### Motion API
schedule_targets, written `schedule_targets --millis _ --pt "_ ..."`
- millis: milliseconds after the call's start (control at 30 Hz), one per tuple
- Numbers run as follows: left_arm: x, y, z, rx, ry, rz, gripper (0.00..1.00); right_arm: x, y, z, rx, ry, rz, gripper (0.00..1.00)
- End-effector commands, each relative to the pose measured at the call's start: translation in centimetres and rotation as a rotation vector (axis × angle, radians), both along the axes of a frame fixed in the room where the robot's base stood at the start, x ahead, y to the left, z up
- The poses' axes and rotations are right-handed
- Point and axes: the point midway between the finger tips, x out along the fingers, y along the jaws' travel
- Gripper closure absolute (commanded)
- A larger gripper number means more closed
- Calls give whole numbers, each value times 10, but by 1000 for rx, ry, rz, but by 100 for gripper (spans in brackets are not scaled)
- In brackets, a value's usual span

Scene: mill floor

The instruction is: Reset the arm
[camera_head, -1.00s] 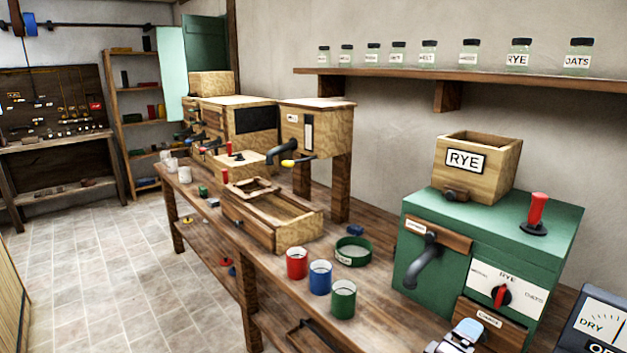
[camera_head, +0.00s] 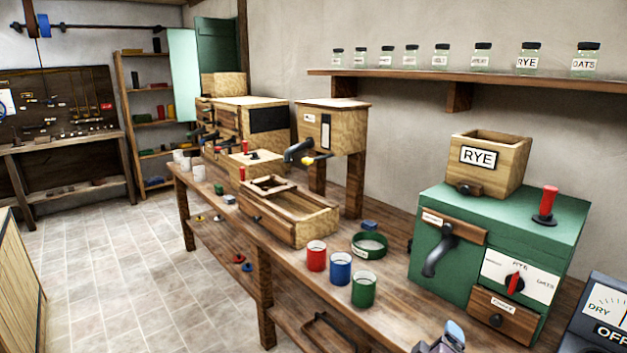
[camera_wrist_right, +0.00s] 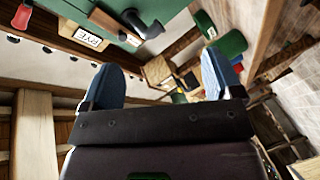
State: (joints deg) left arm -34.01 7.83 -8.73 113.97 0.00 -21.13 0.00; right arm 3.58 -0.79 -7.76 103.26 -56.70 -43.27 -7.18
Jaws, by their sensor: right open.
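My right gripper (camera_wrist_right: 165,78) shows in the right wrist view with its two blue fingertips wide apart and nothing between them. In the head view a small part of my right gripper (camera_head: 446,338) shows at the bottom edge, in front of the green mill. The green mill (camera_head: 555,215) has a black crank on its front, a red-handled lever on top and a wooden box marked RYE (camera_head: 489,163). In the right wrist view the mill's green body (camera_wrist_right: 75,12) is at the top left, beyond the fingers. My left gripper is not in view.
Red (camera_head: 316,257), blue (camera_head: 340,269) and green (camera_head: 363,290) cups stand on the workbench (camera_head: 300,278) left of the mill. A meter (camera_head: 607,305) is at the lower right. Tiled floor (camera_head: 130,270) is clear at left.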

Motion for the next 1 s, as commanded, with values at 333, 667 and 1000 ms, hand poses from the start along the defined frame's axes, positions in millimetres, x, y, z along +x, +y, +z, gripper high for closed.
schedule_targets --millis 333,667,1000 --pt "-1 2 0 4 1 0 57 -60 16 -55 568 -52 202 15" --pt "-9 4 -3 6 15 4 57 -185 -3 -119 975 9 146 15" --pt "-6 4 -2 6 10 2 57 -261 -22 -160 970 128 47 15"
